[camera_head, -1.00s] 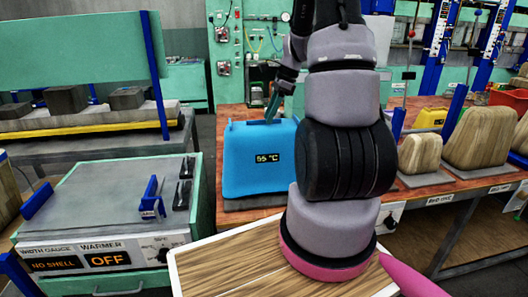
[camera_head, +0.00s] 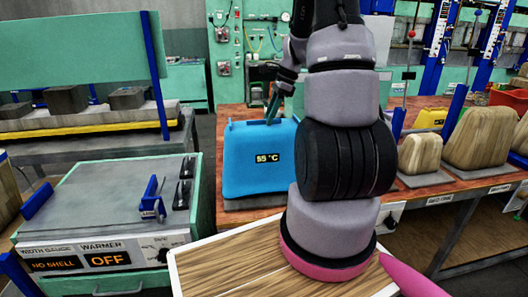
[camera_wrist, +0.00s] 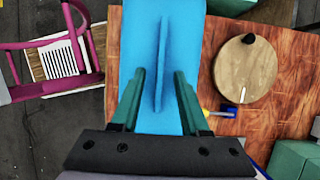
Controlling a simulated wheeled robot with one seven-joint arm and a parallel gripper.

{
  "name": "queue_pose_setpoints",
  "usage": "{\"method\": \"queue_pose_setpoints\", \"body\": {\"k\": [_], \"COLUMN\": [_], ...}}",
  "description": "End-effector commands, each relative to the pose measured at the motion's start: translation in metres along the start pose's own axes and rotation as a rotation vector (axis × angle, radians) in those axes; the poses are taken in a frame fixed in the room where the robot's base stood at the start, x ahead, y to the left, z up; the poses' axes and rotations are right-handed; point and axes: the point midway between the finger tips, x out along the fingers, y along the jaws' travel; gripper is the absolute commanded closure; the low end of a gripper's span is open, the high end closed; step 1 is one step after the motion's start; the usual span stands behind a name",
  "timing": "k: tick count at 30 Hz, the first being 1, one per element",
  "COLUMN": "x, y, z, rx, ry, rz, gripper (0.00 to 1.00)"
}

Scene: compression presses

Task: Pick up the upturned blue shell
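The blue shell (camera_head: 240,170) stands on the red-brown wooden table just beyond the wooden board, with a "55 °C" readout on its near face. My gripper (camera_head: 271,112) is at its top edge, fingers pointing down. In the wrist view the blue shell (camera_wrist: 160,20) fills the middle, with a thin upright ridge along it. The green fingers of my gripper (camera_wrist: 160,82) are apart, one on each side of this ridge. Gaps show between the ridge and both fingers. The head view does not show clearly whether the fingertips touch the shell.
A grey warmer (camera_head: 110,200) reading "OFF" and "NO SHELL" stands at the left. Wooden forms (camera_head: 420,153) stand on the table at the right. A round wooden piece (camera_wrist: 246,72) shows in the wrist view. A wooden board (camera_head: 220,270) is in front of me.

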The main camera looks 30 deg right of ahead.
Motion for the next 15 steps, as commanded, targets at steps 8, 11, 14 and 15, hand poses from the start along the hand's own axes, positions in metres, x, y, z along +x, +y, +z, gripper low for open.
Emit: {"method": "queue_pose_setpoints", "body": {"k": [8, 11, 14, 15], "x": [-0.0001, -0.0001, -0.0001, -0.0001], "y": [0.0000, 0.0000, 0.0000, 0.0000], "z": [-0.0001, -0.0001, -0.0001, -0.0001], "rx": [0.000, 0.000, 0.000, 0.000], "ry": [0.000, 0.000, 0.000, 0.000], "rz": [0.000, 0.000, 0.000, 0.000], "gripper": [1.00, 1.00, 1.00, 1.00]}}
